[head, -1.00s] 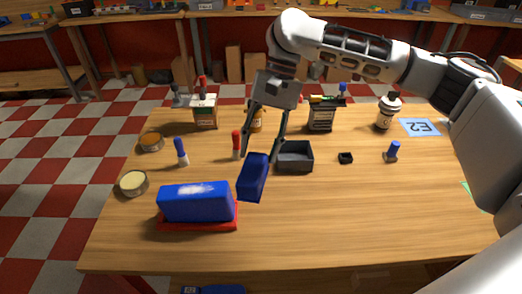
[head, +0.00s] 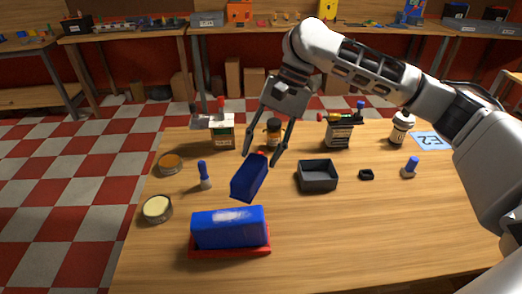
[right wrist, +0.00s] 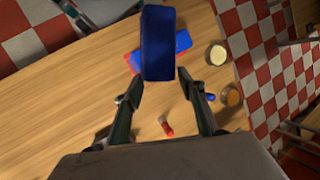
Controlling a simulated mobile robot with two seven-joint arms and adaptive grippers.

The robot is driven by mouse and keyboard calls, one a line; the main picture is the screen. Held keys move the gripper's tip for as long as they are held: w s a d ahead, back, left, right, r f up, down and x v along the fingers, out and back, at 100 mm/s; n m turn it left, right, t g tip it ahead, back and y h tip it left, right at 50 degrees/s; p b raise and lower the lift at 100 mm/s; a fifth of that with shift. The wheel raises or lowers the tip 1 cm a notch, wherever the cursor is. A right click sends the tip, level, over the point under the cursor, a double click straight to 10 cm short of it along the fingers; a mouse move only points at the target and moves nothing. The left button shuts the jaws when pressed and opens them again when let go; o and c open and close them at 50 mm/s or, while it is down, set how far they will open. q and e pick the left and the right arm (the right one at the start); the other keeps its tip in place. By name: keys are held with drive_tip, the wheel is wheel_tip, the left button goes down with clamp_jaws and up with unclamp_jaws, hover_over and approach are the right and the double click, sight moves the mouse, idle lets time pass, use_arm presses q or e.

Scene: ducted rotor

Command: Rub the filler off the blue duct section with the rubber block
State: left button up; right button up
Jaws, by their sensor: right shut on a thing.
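The blue duct section (head: 231,230) lies in a red cradle (head: 230,253) on the table's near left part. A pale whitish patch of filler (head: 226,214) shows along its top. My right gripper (head: 262,158) is shut on the dark blue rubber block (head: 249,178), which hangs tilted above the table, behind and slightly right of the duct section. In the right wrist view the block (right wrist: 158,45) sticks out beyond the fingertips (right wrist: 157,82) and hides part of the duct section (right wrist: 183,41). My left gripper is not in view.
A dark open tray (head: 317,178) stands right of the block. A blue-capped bottle (head: 204,176), an open tin of cream paste (head: 157,209) and an orange tin (head: 171,164) stand on the left. Several containers line the back. The table's front right is clear.

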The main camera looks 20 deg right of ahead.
drive_tip(key=shift+f, duration=2.4)
drive_tip(key=shift+d, duration=0.15)
